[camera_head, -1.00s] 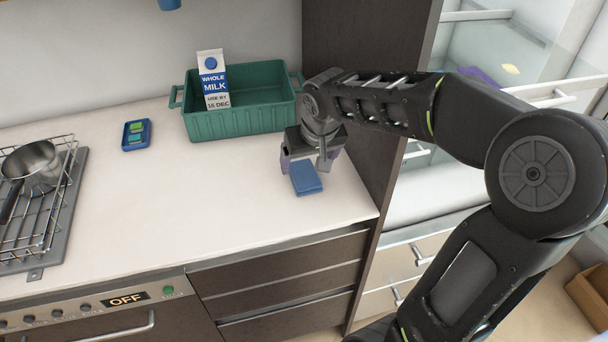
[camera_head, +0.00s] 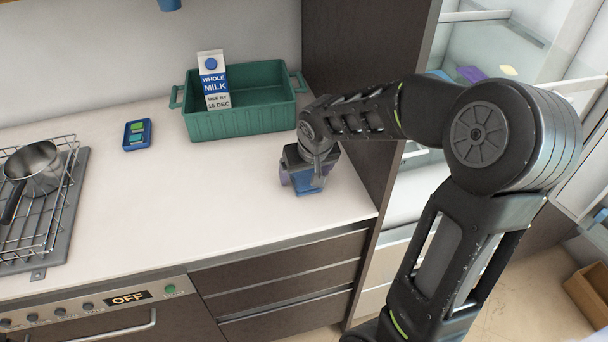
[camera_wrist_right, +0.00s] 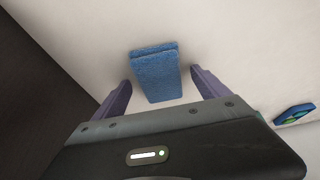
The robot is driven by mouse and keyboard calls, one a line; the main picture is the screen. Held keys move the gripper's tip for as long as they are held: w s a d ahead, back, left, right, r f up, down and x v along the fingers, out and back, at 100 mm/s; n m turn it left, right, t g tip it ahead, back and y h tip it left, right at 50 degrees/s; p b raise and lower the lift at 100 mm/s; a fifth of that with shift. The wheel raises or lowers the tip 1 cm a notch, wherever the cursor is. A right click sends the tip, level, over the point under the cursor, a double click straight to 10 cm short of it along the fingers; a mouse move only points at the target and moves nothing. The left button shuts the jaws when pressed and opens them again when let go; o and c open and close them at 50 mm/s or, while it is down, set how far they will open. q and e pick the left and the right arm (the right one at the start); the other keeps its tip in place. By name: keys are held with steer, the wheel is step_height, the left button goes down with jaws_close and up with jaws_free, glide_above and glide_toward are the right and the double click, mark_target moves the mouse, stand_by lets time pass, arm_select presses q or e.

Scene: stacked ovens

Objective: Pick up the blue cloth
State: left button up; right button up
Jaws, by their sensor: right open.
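The blue cloth (camera_head: 308,184) is a small folded rectangle on the white counter, near its right end. In the head view my right gripper (camera_head: 303,182) is directly over it and hides most of it. In the right wrist view the cloth (camera_wrist_right: 156,74) lies between the two purple fingers of my right gripper (camera_wrist_right: 158,90). A gap shows on each side of the cloth, so the fingers are open around it in that view and not closed on it. My left gripper is in neither view.
A green basket (camera_head: 240,124) with a milk carton (camera_head: 213,80) stands behind the gripper. A dark cabinet panel (camera_head: 350,95) rises close on the right.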

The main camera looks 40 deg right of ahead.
mark_target(305, 175)
stand_by(0.4)
steer(key=c, duration=1.5)
steer(key=shift+o, duration=0.2)
steer(key=shift+r, duration=0.1)
step_height(305, 175, up, 10)
steer(key=shift+b, duration=0.4)
